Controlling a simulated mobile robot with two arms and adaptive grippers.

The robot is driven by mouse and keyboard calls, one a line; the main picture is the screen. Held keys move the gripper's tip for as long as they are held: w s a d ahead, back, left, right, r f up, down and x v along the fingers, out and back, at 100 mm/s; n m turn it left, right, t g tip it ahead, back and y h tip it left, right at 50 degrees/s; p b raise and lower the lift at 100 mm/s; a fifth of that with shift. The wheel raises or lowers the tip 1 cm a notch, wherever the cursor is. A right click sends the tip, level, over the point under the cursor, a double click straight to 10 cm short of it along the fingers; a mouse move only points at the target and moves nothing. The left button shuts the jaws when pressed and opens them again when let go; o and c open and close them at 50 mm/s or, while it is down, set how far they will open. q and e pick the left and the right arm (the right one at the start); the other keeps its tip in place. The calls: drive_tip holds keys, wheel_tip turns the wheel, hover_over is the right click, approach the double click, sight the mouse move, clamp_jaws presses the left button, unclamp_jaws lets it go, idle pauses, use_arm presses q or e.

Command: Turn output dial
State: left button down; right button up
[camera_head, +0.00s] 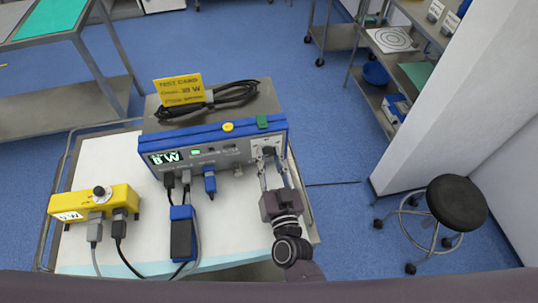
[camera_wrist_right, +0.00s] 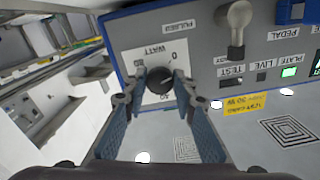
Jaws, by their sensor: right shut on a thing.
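The blue-and-grey generator unit (camera_head: 215,145) stands on the cart. Its output dial (camera_wrist_right: 160,80) is a dark round knob on a white scale plate marked WATT, at the panel's right end in the head view. My right gripper (camera_head: 271,164) reaches up to it from below. In the right wrist view, the right gripper's fingertips (camera_wrist_right: 160,90) are shut on the dial from both sides, partly covering the scale. The lit green display (camera_head: 164,158) appears to read 8 W. A yellow test card (camera_head: 179,90) stands behind the unit; its wattage looks like 30 W. My left gripper is not in view.
A yellow box (camera_head: 95,204) with a knob and plugged cables sits at the cart's left. A blue-and-black pedal (camera_head: 182,236) lies before the unit, cables around it. A black stool (camera_head: 456,201) stands right.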

drive_tip(key=m, duration=0.3)
drive_tip(key=shift+m, duration=0.4)
drive_tip(key=m, duration=0.3)
drive_tip(key=m+b, duration=0.1)
drive_tip(key=m, duration=0.3)
drive_tip(key=shift+m+b, duration=0.35)
drive_tip(key=shift+m, duration=1.35)
drive_tip(key=o, duration=1.2)
drive_tip(key=shift+c, duration=0.2)
